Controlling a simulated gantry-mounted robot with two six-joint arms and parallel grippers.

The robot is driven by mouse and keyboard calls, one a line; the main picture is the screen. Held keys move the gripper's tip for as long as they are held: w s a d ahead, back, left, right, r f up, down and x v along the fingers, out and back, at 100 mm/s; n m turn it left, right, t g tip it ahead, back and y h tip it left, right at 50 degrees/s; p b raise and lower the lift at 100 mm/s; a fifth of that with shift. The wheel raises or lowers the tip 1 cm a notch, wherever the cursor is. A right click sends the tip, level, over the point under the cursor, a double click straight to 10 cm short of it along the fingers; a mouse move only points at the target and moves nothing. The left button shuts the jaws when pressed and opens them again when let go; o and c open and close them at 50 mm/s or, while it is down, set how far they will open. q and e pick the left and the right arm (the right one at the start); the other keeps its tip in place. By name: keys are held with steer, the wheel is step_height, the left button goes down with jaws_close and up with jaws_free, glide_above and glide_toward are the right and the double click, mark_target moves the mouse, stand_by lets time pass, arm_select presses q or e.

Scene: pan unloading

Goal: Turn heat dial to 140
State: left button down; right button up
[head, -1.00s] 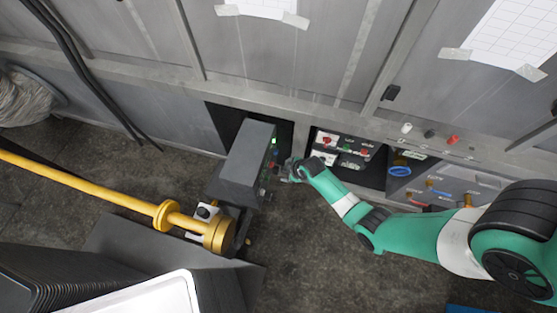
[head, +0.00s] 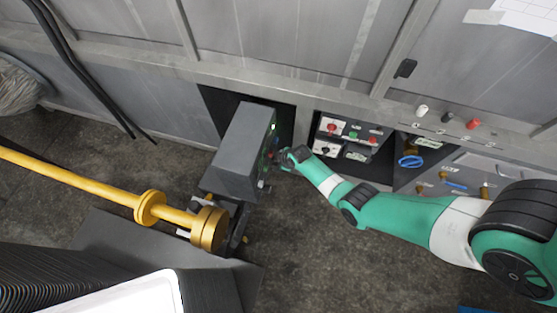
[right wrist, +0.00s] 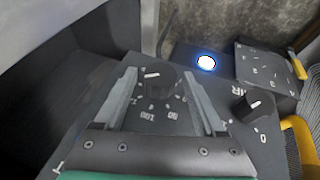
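The grey control box (head: 240,155) stands left of centre in the head view, its panel facing right. My right gripper (head: 283,160) is at that panel. In the right wrist view a black dial (right wrist: 156,80) with a white pointer line sits between the two fingers of my right gripper (right wrist: 158,76). The fingers are spread to either side of the dial, with no clear contact. The scale shows 80, 90 and 100 on the near side; other numbers are partly hidden or too small. My left gripper is not in view.
A yellow pipe (head: 85,183) runs in at left below the box. A recessed switch panel (head: 345,135) is right of the gripper.

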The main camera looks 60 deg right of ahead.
jaws_close()
steer(key=shift+d+f+m+g+y+b, duration=0.15)
steer(key=shift+y+b, duration=0.1)
steer(key=shift+y, duration=0.3)
steer(key=shift+d+r+m+g+y+b, duration=0.15)
steer(key=shift+y+b, duration=0.1)
steer(key=shift+y, duration=0.3)
steer(key=shift+f+y, duration=0.15)
steer(key=shift+y, duration=0.45)
steer(key=shift+d+f+y+b, duration=0.15)
steer(key=shift+y+b, duration=0.35)
steer(key=shift+b, duration=0.3)
steer(key=shift+r+m+g+y+b, duration=0.2)
steer(key=shift+m+g+y+b, duration=0.1)
steer(key=shift+b, duration=0.15)
steer(key=shift+o, duration=1)
jaws_free()
steer(key=shift+r, duration=0.1)
